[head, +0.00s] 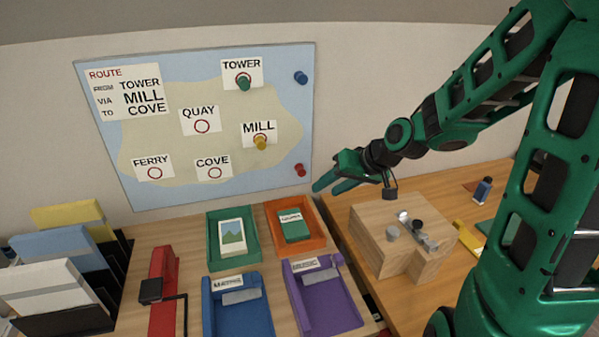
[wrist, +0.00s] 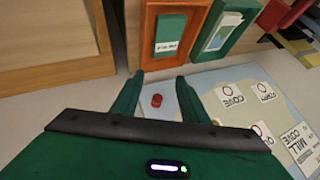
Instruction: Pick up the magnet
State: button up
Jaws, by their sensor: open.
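The board holds several magnets. A red magnet (head: 300,170) is at its lower right edge, with no label under it. A blue magnet (head: 300,77) is at the upper right, a green magnet (head: 243,84) is on the TOWER card, and a yellow magnet (head: 261,143) is on the MILL card. My gripper (head: 326,180) is just right of the red magnet, open and empty. In the wrist view the red magnet (wrist: 155,100) appears between the two open fingers of my gripper (wrist: 160,78), apart from both.
The map board (head: 210,195) is on the wall, with a ROUTE card (head: 127,93) reading Tower, Mill, Cove. Below are green, orange (head: 320,245), blue and purple trays. A wooden block (head: 375,245) with metal parts stands at the right. Binders (head: 40,290) are at the left.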

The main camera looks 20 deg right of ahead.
aim_at(300, 170)
jog(key=w+d+r+m+t+y, duration=0.2)
jog(key=w+d+m+t, duration=0.1)
jog(key=w, duration=0.3)
jog(key=x, duration=1)
jog(key=shift+w, duration=0.35)
jog(key=shift+a, duration=0.15)
jog(key=c, duration=0.9)
